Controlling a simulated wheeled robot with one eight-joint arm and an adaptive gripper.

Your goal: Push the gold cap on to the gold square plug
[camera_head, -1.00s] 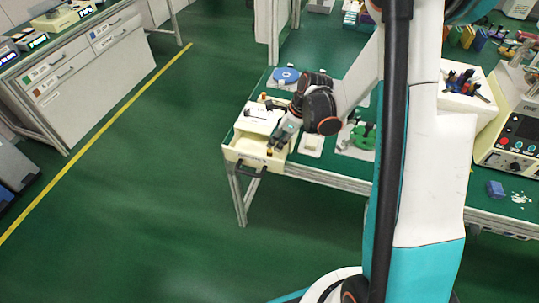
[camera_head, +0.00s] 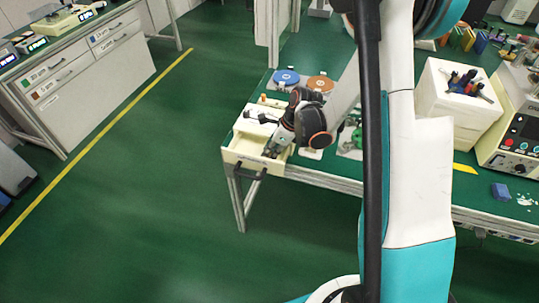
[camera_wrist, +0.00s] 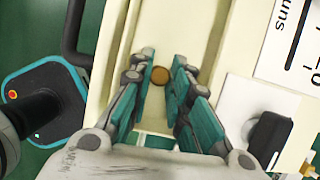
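A round gold piece (camera_wrist: 160,76), which looks like the gold cap, shows in the wrist view in the cream drawer, between my gripper's fingertips. My gripper (camera_wrist: 162,72) has its teal-padded fingers apart, with a narrow gap on either side of the piece; I see no clear contact. In the head view my gripper (camera_head: 271,152) reaches down into the front of the open drawer (camera_head: 236,154), and its fingertips are small there. I cannot make out a gold square plug; the round piece may hide what is below it.
The drawer has a black handle (camera_head: 250,172) at its front. A white block with a black knob (camera_wrist: 267,135) stands right of my fingers. Blue (camera_head: 286,77) and orange (camera_head: 320,84) discs lie on the green bench behind. A cream box of tools (camera_head: 455,100) stands at right.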

